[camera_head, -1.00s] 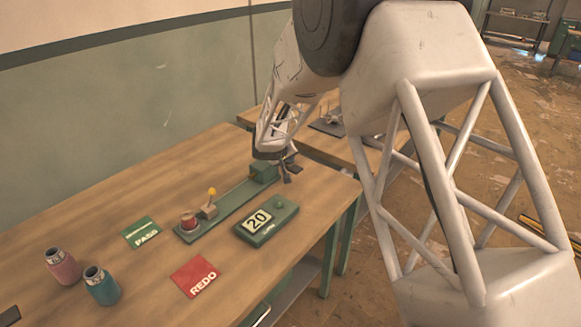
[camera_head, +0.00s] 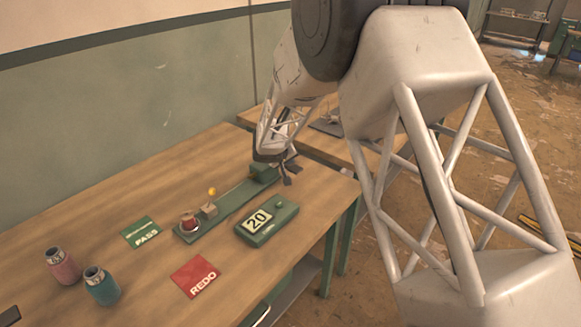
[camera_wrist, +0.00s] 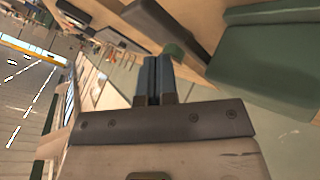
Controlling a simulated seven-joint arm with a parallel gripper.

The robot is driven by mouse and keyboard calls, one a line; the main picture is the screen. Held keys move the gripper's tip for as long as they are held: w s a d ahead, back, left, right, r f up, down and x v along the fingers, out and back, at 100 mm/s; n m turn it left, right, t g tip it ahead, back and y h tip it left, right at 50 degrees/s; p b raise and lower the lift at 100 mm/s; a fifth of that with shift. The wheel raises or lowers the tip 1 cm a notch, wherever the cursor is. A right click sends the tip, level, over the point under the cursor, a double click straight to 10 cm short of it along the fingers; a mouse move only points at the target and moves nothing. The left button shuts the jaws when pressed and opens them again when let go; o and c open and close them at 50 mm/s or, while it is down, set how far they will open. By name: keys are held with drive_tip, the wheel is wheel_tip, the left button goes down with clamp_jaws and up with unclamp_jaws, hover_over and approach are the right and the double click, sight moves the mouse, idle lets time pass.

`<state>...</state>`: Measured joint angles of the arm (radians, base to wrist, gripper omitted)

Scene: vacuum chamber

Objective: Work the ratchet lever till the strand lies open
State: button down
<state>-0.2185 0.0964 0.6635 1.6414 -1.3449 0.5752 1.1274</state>
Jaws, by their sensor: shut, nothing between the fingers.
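A green bench strip (camera_head: 234,203) lies on the wooden table, with a red spool (camera_head: 188,221) at its near left end. Behind the spool is a small tan block (camera_head: 208,209) with a yellow knob (camera_head: 212,191) above it, which looks like the lever. A green block (camera_head: 264,173) sits at the far right end. I cannot make out the strand. My gripper (camera_head: 291,174) is shut and empty, just right of the green block and well away from the knob. In the wrist view its two blue-grey fingers (camera_wrist: 155,75) are together.
A green counter box (camera_head: 267,222) showing 20 stands right of the strip. A green PASS card (camera_head: 141,232) and a red REDO card (camera_head: 195,277) lie nearby. The table's left rear is clear.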

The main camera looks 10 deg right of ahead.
sight(288, 167)
drive_tip(key=shift+f, duration=1.25)
idle(1.8)
drive_tip(key=shift+r, duration=1.75)
drive_tip(key=shift+r, duration=0.1)
drive_tip(key=shift+w+r, duration=0.1)
drive_tip(key=shift+r, duration=2.3)
